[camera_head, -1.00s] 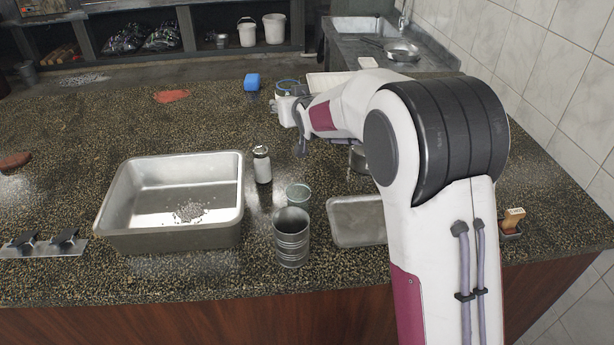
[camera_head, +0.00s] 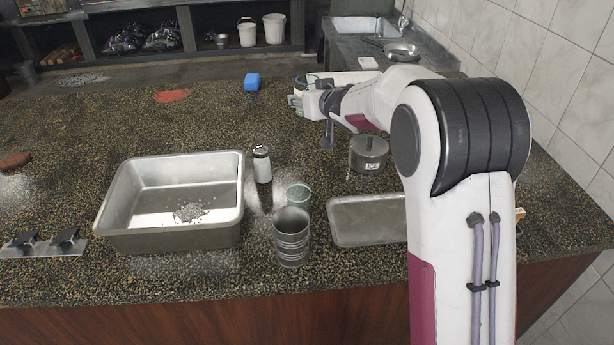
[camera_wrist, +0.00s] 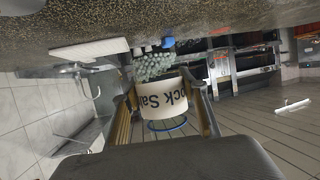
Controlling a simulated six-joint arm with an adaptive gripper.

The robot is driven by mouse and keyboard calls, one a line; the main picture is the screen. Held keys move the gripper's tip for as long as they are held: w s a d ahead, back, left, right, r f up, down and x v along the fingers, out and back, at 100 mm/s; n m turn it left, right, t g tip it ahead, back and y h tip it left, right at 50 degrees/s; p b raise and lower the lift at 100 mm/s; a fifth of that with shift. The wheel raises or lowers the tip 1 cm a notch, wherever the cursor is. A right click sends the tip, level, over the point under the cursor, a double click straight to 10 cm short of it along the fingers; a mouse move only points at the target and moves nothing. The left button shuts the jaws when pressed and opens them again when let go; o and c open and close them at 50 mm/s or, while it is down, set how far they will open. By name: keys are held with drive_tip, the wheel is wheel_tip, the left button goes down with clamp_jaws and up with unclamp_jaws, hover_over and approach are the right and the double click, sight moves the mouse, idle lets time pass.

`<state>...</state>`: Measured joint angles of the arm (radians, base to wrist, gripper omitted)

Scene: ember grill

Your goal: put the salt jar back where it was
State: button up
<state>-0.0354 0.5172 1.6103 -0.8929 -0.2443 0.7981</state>
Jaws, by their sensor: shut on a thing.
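The salt jar (camera_wrist: 162,97) has a white label reading partly "ock Sal", pale grains showing at one end and a blue ring at the other. In the wrist view it sits between the two fingers of my gripper (camera_wrist: 164,88), which is shut on it. That view looks inverted, with the counter along its top; a gap shows between jar and counter.
A pale tray (camera_head: 362,76) lies behind my gripper.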

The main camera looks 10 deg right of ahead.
drive_tip(key=shift+d+f+n+y, duration=0.2)
drive_tip(key=shift+d+y, duration=0.1)
drive_tip(key=shift+d, duration=0.5)
drive_tip(key=shift+d+f+n+y, duration=0.1)
drive_tip(key=shift+d+n+y, duration=0.15)
drive_tip(key=shift+d, duration=0.5)
drive_tip(key=s+a+f+n+g+y, duration=0.2)
drive_tip(key=s+a+f+n+y, duration=0.2)
drive_tip(key=s+f, duration=0.1)
drive_tip(key=shift+s+f, duration=0.35)
drive_tip(key=shift+f, duration=0.05)
drive_tip(key=shift+f, duration=0.15)
drive_tip(key=shift+f, duration=3)
drive_tip(key=shift+f, duration=1.9)
